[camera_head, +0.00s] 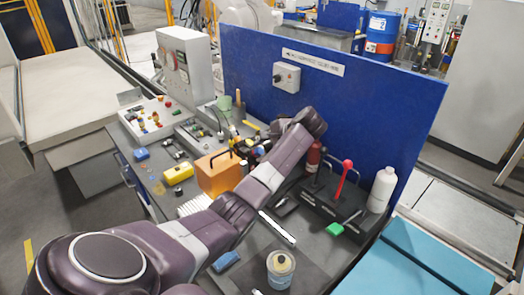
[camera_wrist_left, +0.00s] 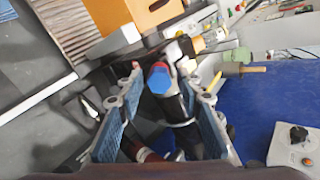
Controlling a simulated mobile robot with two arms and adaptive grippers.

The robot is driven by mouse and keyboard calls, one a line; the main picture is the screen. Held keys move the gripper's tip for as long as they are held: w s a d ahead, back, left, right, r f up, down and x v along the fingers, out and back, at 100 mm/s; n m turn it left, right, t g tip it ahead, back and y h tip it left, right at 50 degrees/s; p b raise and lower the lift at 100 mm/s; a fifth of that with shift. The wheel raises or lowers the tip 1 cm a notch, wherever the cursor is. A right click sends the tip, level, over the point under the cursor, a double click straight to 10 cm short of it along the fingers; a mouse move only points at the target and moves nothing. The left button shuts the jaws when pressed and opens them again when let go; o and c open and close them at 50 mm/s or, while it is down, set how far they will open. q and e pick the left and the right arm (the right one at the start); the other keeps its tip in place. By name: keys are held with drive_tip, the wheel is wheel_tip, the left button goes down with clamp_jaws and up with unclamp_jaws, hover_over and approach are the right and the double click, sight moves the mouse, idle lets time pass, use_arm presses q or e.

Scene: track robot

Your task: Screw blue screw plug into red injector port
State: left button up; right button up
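In the left wrist view, a blue hexagonal cap (camera_wrist_left: 158,79), which looks like the screw plug, shows between my left gripper's fingers (camera_wrist_left: 160,102). A red rim shows beside it, and a black cylindrical body is below it. Gaps show on both sides between the blue-padded fingers and this piece, so the gripper looks open around it. I cannot tell whether the plug is seated in the red port. In the head view, my left arm reaches over the table and its wrist hides the fingers and the plug. My right gripper is in neither view.
An orange box (camera_head: 219,174) stands close to the left arm. A black stand with a red-knobbed lever (camera_head: 347,164) and a white bottle (camera_head: 382,189) are to the right. A blue panel (camera_head: 360,105) rises behind. A clear jar (camera_head: 281,270) stands at the front.

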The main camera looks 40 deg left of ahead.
use_arm(q)
drive_tip(key=n+b, duration=0.1)
drive_tip(key=n, duration=0.5)
drive_tip(key=shift+d+f+b, duration=0.1)
drive_tip(key=shift+f+b, duration=0.05)
drive_tip(key=shift+b, duration=0.25)
drive_tip(key=n+b, duration=0.1)
drive_tip(key=n, duration=0.2)
drive_tip(key=shift+r+n, duration=0.2)
drive_tip(key=shift+n, duration=0.3)
